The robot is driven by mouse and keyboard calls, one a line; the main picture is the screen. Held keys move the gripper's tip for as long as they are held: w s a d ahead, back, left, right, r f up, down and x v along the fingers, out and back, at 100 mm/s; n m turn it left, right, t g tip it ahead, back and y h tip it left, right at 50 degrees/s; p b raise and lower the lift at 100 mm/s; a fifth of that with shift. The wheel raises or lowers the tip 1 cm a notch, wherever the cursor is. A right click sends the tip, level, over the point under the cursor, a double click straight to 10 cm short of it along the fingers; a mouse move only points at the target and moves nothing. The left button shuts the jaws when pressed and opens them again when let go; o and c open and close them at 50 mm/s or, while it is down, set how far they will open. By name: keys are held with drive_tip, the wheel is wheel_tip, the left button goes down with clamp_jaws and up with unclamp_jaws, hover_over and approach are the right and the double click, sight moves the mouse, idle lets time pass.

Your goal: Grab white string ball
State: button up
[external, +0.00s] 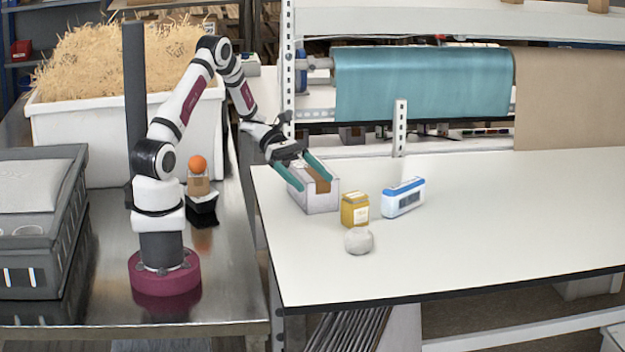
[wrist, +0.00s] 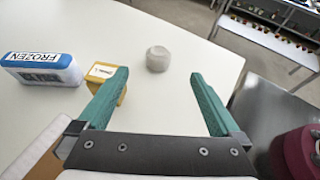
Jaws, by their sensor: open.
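The white string ball (external: 359,241) sits on the white table near its front edge, in front of a yellow box. It also shows in the wrist view (wrist: 158,59), beyond my fingertips and between their lines. My gripper (external: 316,178) is open with green fingers, and nothing is between them in the wrist view (wrist: 160,85). In the external view it is over the grey-white open box, up and to the left of the ball and apart from it.
The yellow box (external: 355,209) stands just behind the ball, and overlaps my left finger in the wrist view. A blue and white FROZEN pack (external: 403,198) lies to its right. The grey-white box (external: 320,195) stands below my gripper. The table's right side is clear.

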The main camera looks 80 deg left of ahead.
sight(353, 238)
drive_tip(key=f, duration=0.5)
drive_tip(key=shift+w+d+f, duration=0.1)
drive_tip(key=shift+w+d, duration=0.05)
drive_tip(key=shift+d, duration=0.05)
drive_tip(key=x, duration=1.5)
drive_tip(key=shift+w+d, duration=0.1)
drive_tip(key=shift+w, duration=0.1)
drive_tip(key=c, duration=1.3)
